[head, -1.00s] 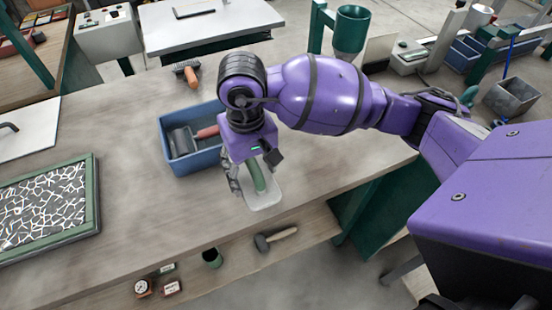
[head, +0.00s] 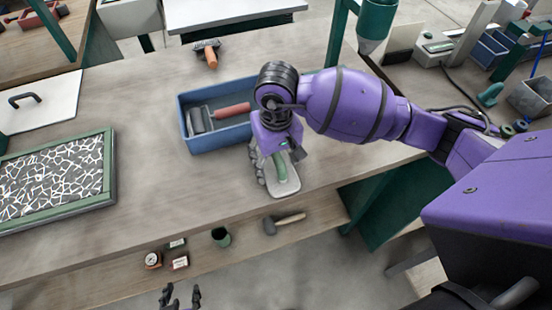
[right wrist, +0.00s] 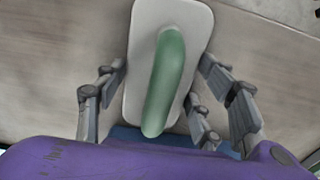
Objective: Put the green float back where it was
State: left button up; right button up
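The green float has a pale flat plate and a green handle (head: 281,168). It is at the front right of the bench, by the front edge. I cannot tell whether the plate lies flat on the wood or slightly above it. My right gripper (head: 277,172) is directly over the float. In the right wrist view, the float handle (right wrist: 165,85) lies between its fingers (right wrist: 160,100), which are spread with gaps on both sides. My left gripper (head: 181,296) shows at the bottom edge of the head view, its fingers apart and empty, in front of the bench.
A blue tray (head: 183,125) holding a roller (head: 225,111) stands just behind the float. A green-framed panel (head: 110,165) lies at the left. A brush (head: 208,53) lies farther back. A hammer (head: 285,222) and a green cup (head: 221,237) are on the lower shelf.

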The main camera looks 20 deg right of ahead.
jog(key=o, duration=0.5)
jog(key=shift+c, duration=0.2)
pick_arm(q)
jog(key=shift+s+a+f, duration=0.1)
jog(key=shift+s+a, duration=0.05)
jog(key=shift+s, duration=0.2)
jog(key=shift+a, duration=0.1)
pick_arm(e)
jog(key=shift+r, duration=0.45)
notch_tip(320, 180, up, 10)
jog(key=shift+r, duration=0.25)
pick_arm(q)
jog(key=shift+w+d, duration=0.2)
jog(key=shift+w, duration=0.2)
pick_arm(e)
jog(key=shift+r, duration=0.55)
pick_arm(q)
jog(key=shift+a, duration=0.1)
